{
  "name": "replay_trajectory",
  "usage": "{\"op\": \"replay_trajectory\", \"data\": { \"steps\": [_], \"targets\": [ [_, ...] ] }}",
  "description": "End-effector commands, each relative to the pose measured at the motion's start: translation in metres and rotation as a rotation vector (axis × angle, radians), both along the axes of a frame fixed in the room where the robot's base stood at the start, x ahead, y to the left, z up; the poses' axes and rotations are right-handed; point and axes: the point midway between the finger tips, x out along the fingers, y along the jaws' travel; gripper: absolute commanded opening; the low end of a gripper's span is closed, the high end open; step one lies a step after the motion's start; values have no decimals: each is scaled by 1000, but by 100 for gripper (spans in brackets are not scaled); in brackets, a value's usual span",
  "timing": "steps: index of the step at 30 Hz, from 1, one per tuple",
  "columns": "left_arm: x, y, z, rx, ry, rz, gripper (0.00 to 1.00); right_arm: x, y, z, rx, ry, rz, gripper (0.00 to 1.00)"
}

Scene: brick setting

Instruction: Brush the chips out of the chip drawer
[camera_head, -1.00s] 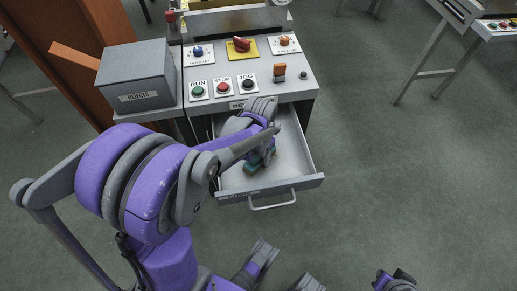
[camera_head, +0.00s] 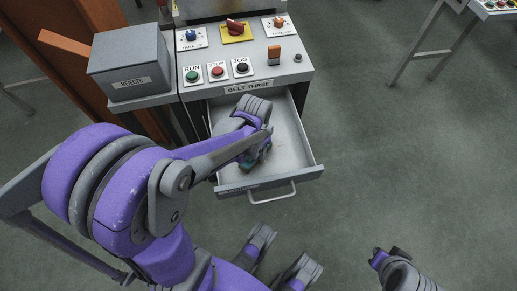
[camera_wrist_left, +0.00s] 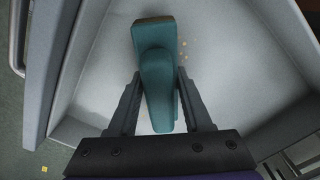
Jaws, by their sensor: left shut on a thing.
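The chip drawer (camera_head: 292,140) is pulled open below the control panel. My left gripper (camera_wrist_left: 158,85) is inside it, shut on a teal brush (camera_wrist_left: 153,32), with a finger on each side of the handle. The brush's head is at the drawer floor; the head view shows only part of the brush (camera_head: 246,166) below the gripper. A few small tan chips (camera_wrist_left: 183,50) lie on the drawer floor just right of the brush head in the wrist view. My right gripper (camera_head: 390,256) is at the lower right, away from the drawer; its jaws are unclear.
The panel (camera_head: 292,72) with buttons and knobs overhangs the back of the drawer. A grey bin (camera_head: 130,62) stands left of it. The drawer front has a handle (camera_head: 272,198). A yellow speck (camera_wrist_left: 44,169) lies on the floor outside. Open floor lies to the right.

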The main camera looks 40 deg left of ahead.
Motion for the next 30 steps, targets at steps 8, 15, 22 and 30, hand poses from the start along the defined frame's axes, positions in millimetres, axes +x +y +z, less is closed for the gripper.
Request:
{"op": "replay_trajectory", "data": {
  "steps": [8,15,22,30],
  "targets": [
    [-1,9,-2,2,6,3,0,0,0,-1,0,0,0,0],
    [13,26,0,3,5,4,0,0,0,-2,0,1,0,0],
    [19,32,0,2,4,2,0,0,0,-2,0,1,0,0],
    [32,47,-2,2,4,2,0,0,0,-6,0,2,0,0]
  ]
}}
